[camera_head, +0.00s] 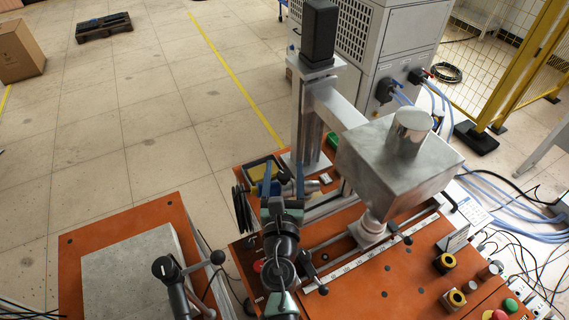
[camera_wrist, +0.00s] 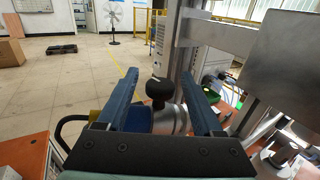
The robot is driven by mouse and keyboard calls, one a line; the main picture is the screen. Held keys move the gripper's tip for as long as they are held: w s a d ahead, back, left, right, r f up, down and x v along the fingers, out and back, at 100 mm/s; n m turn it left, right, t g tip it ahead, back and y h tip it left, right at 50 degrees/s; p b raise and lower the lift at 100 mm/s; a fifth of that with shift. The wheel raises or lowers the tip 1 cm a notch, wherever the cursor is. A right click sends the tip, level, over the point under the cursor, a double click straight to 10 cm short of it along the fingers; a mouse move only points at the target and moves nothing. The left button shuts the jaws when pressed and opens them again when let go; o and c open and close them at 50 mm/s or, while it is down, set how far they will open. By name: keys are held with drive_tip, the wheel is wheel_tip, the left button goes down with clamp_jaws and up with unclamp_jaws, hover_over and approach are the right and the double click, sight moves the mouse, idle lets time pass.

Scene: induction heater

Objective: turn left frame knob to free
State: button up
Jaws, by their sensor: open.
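A black ball knob (camera_wrist: 159,88) shows in the wrist view in front of a silver cylinder on the metal frame (camera_head: 306,120). My gripper (camera_wrist: 160,73) is open, with one blue finger on each side of the knob in the picture. I cannot tell whether the knob lies fully between the fingers or beyond them, and no contact is visible. In the head view my gripper (camera_head: 284,172) points away at the foot of the frame's upright, left of the silver cylinder (camera_head: 309,186). The knob is not clear there, mostly hidden by my gripper.
A large grey metal box (camera_head: 385,165) stands right of my gripper over the orange bench (camera_head: 375,283). A ruled rail (camera_head: 345,263) and black-knobbed levers lie near my arm. A grey cabinet (camera_head: 375,50) stands behind. The floor at left is mostly free.

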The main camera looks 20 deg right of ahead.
drive_tip(key=shift+x, duration=1)
clamp_jaws()
